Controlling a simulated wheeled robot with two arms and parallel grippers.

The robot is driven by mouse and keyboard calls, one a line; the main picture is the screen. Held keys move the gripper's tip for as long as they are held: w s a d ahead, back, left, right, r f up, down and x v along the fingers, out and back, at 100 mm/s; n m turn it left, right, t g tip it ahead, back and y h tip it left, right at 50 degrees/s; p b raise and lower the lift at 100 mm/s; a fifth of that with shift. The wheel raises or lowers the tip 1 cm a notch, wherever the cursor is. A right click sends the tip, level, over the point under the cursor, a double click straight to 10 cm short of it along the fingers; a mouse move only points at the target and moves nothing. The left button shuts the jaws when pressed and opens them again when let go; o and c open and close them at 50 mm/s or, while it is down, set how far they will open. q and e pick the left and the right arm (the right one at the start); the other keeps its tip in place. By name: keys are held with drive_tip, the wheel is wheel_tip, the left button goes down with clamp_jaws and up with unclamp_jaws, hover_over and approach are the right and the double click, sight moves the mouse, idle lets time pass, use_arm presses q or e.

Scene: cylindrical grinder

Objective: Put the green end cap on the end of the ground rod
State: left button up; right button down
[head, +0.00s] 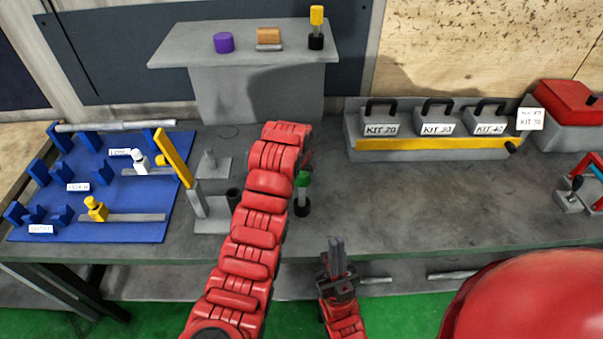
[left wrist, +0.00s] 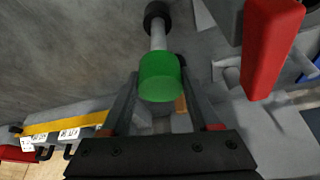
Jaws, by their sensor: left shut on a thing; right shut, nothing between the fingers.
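The green end cap (head: 303,180) sits at the upper end of a short grey rod (head: 302,195) that stands upright with a black foot (head: 302,209) on the bench. In the left wrist view the green cap (left wrist: 160,77) is between the fingers of my left gripper (left wrist: 160,85), in line with the grey rod (left wrist: 158,36) and black foot (left wrist: 156,14). My left gripper (head: 306,163) is shut on the cap; my arm partly hides it in the head view. I cannot tell how far the cap sits on the rod. My right gripper (head: 337,245) is shut and empty, at the bench's front edge.
A blue rack (head: 100,190) with blocks and a long rod (head: 115,126) lies at left. Grey stands and a yellow bar (head: 176,158) are left of my arm. A raised shelf (head: 190,50) is behind, with kit boxes (head: 436,126) at back right. Bench right of the cap is clear.

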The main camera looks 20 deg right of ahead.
sight(302, 184)
use_arm(q)
drive_tip(key=shift+b, duration=0.65)
idle(0.5)
drive_tip(key=shift+f+b, duration=1.05)
drive_tip(key=shift+f, duration=1.2)
drive_tip(key=o, duration=1.4)
drive_tip(key=shift+r, duration=0.1)
